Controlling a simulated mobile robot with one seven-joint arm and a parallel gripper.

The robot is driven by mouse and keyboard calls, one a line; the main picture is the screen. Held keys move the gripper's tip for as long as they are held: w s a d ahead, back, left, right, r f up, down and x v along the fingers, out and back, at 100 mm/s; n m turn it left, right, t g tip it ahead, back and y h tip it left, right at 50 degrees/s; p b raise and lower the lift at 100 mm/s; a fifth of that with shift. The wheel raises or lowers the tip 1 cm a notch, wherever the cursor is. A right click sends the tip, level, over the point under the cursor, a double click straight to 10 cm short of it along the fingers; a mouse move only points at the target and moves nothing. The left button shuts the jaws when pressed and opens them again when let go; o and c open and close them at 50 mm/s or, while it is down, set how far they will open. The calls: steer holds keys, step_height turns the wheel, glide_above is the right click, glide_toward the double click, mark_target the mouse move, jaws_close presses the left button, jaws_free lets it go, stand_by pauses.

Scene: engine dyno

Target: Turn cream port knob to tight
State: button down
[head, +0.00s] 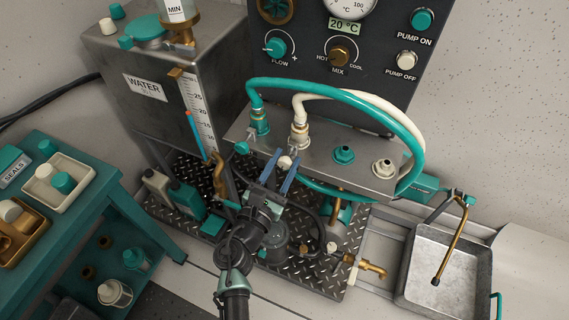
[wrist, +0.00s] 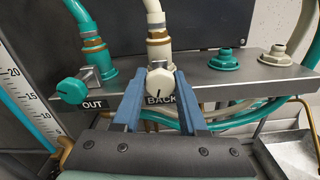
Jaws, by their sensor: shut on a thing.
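The cream port knob (wrist: 160,83) sits on the front of the grey manifold (wrist: 225,84), above the "BACK" label, below the cream hose fitting (wrist: 158,45). It has a dark pointer line on its face. My gripper (wrist: 159,88) has its two blue fingers on either side of the knob and is shut on it. In the head view the cream knob (head: 285,162) shows between my fingertips (head: 284,167). The teal knob (wrist: 71,90) above the "OUT" label is to the left, apart from my fingers. The words for tight or loose are not visible.
Teal (head: 340,105) and cream (head: 365,98) hoses arch over the manifold. Two capped ports, teal (head: 343,155) and cream (head: 384,168), stand at its right. The water tank (head: 160,85) with its gauge is left. A metal tray (head: 440,270) lies at the right.

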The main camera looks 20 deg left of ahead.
steer(key=shift+m+b, duration=1)
steer(key=shift+m, duration=0.8)
steer(key=c, duration=0.5)
jaws_free()
steer(key=shift+o, duration=0.2)
steer(key=shift+f, duration=0.1)
